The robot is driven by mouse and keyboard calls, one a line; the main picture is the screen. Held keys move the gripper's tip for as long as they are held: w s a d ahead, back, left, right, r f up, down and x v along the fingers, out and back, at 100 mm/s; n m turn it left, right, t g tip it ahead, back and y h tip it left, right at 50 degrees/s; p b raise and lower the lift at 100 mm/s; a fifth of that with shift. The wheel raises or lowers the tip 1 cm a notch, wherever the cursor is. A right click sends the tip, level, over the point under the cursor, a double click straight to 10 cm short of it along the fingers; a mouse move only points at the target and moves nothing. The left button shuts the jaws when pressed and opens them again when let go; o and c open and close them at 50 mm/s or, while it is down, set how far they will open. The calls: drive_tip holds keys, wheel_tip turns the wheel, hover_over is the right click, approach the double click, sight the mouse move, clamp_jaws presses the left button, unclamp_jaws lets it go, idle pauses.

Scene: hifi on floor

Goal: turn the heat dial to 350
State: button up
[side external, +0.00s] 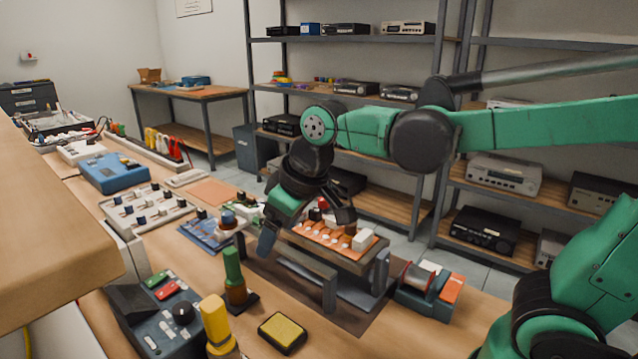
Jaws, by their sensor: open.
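The heat dial is most likely the round black knob (183,313) on a dark grey station (146,322) at the front left of the bench. The station also carries green and red panels and several pale buttons. The numbers around the knob are too small to read, so its setting cannot be told. My gripper (306,228) is open, up and to the right of the station, well apart from the knob. It hangs over an orange board (332,238) held on a metal stand (305,263). Whether its fingers touch the board cannot be told.
A green-handled tool (233,272) and a yellow upright piece (215,320) stand between my gripper and the station. A yellow sponge tray (283,333) lies at the front. A spool holder (428,290) is at the right, and a blue board (211,232) behind.

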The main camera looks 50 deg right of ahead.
drive_tip(key=w+a+n+g, duration=0.2)
drive_tip(key=w+a+n, duration=0.1)
drive_tip(key=w+a, duration=0.25)
drive_tip(key=n+g, duration=0.2)
drive_tip(key=n, duration=0.1)
hover_over(182, 307)
drive_tip(key=f, duration=0.4)
drive_tip(key=shift+s+d+f, duration=0.1)
drive_tip(key=shift+d+f, duration=0.15)
drive_tip(key=shift+d, duration=0.1)
drive_tip(key=shift+a+f+g+h, duration=0.3)
drive_tip(key=shift+a+f+g, duration=0.1)
drive_tip(key=shift+f, duration=2.8)
clamp_jaws()
